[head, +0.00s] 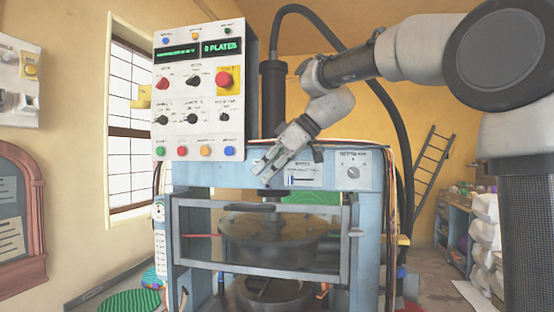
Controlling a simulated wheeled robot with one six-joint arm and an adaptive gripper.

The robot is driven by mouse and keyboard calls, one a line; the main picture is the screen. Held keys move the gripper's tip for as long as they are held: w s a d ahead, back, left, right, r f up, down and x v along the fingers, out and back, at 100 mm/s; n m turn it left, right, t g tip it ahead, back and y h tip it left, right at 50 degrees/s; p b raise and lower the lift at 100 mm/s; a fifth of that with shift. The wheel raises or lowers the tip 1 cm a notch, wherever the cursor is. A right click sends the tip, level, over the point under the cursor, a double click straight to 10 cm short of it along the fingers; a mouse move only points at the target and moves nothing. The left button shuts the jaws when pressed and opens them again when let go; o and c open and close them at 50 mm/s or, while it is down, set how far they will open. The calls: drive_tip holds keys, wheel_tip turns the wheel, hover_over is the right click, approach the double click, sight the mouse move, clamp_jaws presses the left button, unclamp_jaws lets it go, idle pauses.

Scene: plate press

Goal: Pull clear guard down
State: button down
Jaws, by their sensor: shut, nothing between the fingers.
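The clear guard (190,244) is a see-through panel in a dark frame on the front of the blue press (375,215). Its top bar (225,205) runs across below the press's upper beam, and its lower bar crosses in front of the press opening. A round metal platen (245,228) shows through it. My gripper (263,174) is shut and empty, pointing down and left in front of the upper beam. It appears above the guard's top bar; whether it touches anything cannot be told.
A white control panel (196,138) with buttons and a green display stands at the upper left of the press. A dark hose (385,105) arches behind my arm. A ladder (428,165) and white sacks (485,240) are at the right. Green striped round items (130,302) lie at the lower left.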

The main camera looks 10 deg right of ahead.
drive_tip(key=f, duration=0.3)
drive_tip(key=a+f, duration=0.1)
drive_tip(key=shift+w+f, duration=0.25)
drive_tip(key=shift+f, duration=0.4)
wheel_tip(320, 180, down, 19)
drive_tip(key=shift+f, duration=0.1)
drive_tip(key=shift+s+f, duration=0.1)
drive_tip(key=shift+f, duration=0.25)
drive_tip(key=shift+f, duration=0.1)
